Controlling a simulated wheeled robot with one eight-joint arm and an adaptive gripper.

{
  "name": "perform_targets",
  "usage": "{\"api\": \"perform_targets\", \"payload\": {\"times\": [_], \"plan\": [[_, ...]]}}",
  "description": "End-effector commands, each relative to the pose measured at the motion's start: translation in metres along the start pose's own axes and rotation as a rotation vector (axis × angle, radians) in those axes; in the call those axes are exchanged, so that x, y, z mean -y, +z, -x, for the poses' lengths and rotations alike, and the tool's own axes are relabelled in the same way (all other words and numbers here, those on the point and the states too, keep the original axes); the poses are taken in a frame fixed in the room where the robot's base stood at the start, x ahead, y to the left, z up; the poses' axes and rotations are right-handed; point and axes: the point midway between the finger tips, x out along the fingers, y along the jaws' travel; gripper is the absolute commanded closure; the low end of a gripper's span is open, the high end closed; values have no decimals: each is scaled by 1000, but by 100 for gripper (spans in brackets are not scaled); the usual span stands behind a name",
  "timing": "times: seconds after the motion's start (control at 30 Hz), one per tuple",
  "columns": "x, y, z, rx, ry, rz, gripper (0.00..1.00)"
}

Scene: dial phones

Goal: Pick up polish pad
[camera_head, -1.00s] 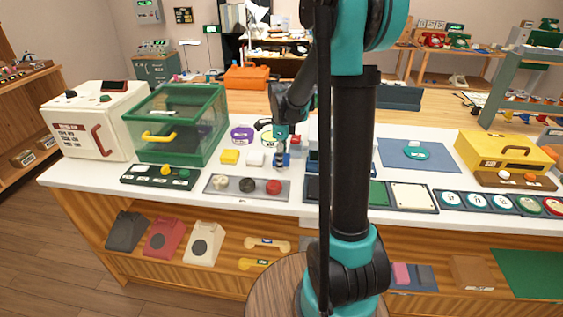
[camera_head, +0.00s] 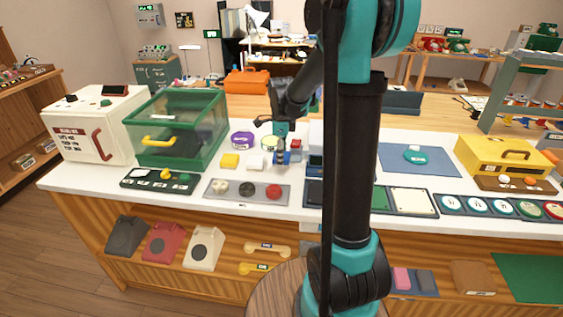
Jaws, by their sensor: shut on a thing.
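My gripper (camera_head: 281,154) is over the white counter, just right of the yellow block (camera_head: 229,160) and the white block (camera_head: 255,161). It points down and is shut on a small blue block (camera_head: 283,159), mostly hidden by the fingers. This block seems to be held slightly above the counter, though the gap is hard to judge. I see no readable label that tells which block is the polish pad.
A purple-labelled tub (camera_head: 242,139) stands behind the blocks. The green glass-topped box (camera_head: 180,130) is to the left. My own arm hides part of the counter to the right.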

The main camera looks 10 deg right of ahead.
Motion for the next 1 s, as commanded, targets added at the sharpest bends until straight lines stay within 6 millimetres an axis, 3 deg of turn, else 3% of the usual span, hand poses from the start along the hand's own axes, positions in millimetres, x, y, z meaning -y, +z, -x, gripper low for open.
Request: {"api": "perform_targets", "payload": {"times": [0.7, 1.0], "plan": [[0, 0, 141, 0, 0, 0, 77], [0, 0, 170, 0, 0, 0, 77]]}}
